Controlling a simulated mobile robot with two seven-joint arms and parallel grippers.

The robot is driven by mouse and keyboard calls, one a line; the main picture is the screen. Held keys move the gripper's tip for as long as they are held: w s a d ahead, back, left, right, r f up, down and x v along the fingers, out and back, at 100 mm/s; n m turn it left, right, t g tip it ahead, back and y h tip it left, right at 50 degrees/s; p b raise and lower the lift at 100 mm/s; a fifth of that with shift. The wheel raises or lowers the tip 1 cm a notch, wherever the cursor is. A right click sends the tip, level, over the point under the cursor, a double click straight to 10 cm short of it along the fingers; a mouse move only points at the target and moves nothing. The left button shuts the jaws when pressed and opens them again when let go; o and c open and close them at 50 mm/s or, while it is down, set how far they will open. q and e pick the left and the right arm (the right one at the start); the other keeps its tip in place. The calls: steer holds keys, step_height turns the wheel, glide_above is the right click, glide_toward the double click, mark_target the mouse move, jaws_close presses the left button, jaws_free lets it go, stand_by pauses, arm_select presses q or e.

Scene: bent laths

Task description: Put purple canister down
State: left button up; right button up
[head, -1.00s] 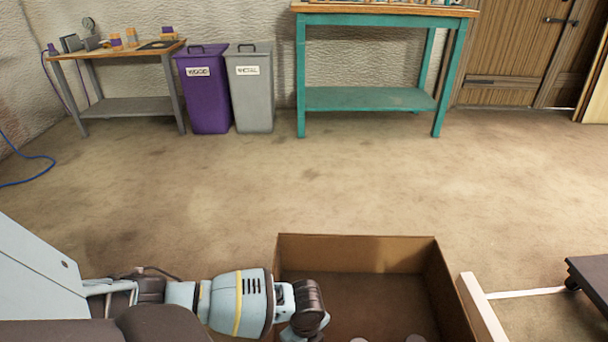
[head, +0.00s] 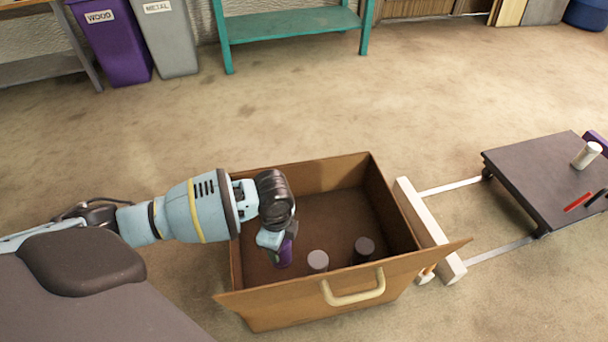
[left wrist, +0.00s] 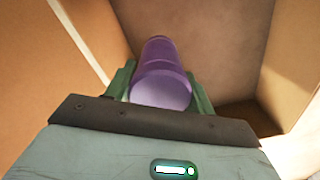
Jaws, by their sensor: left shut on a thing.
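The purple canister (head: 284,253) is inside the brown drawer-like box (head: 320,177), near its left side. My left gripper (head: 277,241) reaches down into the box and is shut on the canister. In the left wrist view the purple canister (left wrist: 162,75) stands between the two green fingers of my left gripper (left wrist: 160,88), with box walls on both sides. Whether the canister's base touches the box floor cannot be told. My right gripper is not in view.
A grey-topped canister (head: 318,261) and a dark canister (head: 363,248) stand in the box, right of the purple one. The box front has a pale handle (head: 354,289). A low dark trolley (head: 535,175) holding a white canister (head: 587,155) is at the right.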

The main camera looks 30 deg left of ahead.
arm_select(q)
steer(key=s+d+r+n, duration=0.2)
steer(key=r+n, duration=0.5)
steer(key=r, duration=0.6)
steer(key=s+d+r+n, duration=0.3)
steer(key=r+n, duration=0.5)
steer(key=r, duration=0.5)
steer(key=shift+s+d+r, duration=0.15)
steer(key=shift+d+r, duration=0.15)
steer(key=shift+d, duration=0.05)
steer(key=shift+d, duration=0.1)
